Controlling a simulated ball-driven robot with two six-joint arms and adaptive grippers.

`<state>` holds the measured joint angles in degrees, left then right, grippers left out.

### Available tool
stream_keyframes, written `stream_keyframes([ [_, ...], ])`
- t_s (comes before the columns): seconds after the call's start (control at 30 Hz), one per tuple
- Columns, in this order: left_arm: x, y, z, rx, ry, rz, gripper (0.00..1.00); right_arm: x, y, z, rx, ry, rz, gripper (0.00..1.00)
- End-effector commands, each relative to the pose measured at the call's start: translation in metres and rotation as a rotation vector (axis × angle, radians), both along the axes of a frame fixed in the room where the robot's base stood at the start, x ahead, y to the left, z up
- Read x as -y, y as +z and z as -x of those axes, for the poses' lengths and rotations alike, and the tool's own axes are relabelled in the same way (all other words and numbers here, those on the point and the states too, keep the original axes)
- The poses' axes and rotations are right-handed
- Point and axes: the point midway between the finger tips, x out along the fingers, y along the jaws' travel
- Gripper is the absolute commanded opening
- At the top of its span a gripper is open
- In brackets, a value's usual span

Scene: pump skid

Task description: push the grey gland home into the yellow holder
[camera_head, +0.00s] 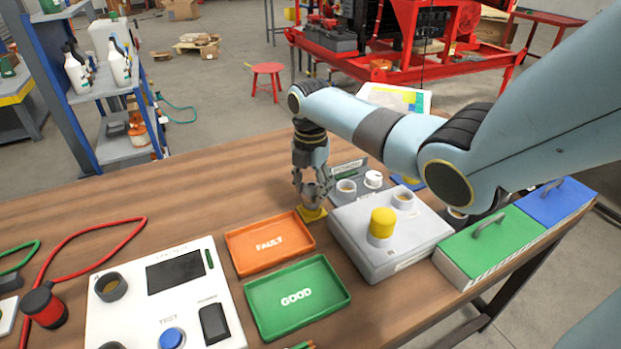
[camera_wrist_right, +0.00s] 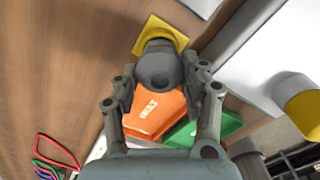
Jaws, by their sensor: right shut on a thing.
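My right gripper (camera_head: 312,193) points down over the yellow holder (camera_head: 309,216), which lies on the wooden table behind the orange tray. In the right wrist view my right gripper (camera_wrist_right: 161,86) is shut on the grey gland (camera_wrist_right: 157,67), a round grey piece between the fingers. The yellow holder (camera_wrist_right: 179,38) shows just beyond the gland, partly covered by it. The gland is lined up with the holder, but I cannot tell how deep it sits. In the head view the fingers mostly hide the gland. My left gripper is not in view.
The orange FAULT tray (camera_head: 268,262) and green GOOD tray (camera_head: 330,310) lie in front of the holder. A grey box with a yellow knob (camera_head: 382,222) stands close on the right. A white test panel (camera_head: 130,330) is at front left. The table left of the holder is clear.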

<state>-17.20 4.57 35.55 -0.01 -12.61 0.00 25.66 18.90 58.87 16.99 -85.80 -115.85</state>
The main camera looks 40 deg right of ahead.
Motion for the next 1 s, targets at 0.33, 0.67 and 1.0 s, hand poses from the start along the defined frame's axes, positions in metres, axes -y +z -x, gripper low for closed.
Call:
stream_keyframes([
  [0.33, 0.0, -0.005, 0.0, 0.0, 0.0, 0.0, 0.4, 0.0, -0.008, 0.0, -0.001, 0.0, 0.0, 0.05],
  [0.67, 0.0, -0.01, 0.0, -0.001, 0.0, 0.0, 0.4, 0.0, -0.014, 0.0, -0.001, 0.0, 0.0, 0.05],
  [1.0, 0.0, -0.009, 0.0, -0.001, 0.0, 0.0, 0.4, 0.0, -0.013, 0.0, -0.001, 0.0, 0.0, 0.62],
])
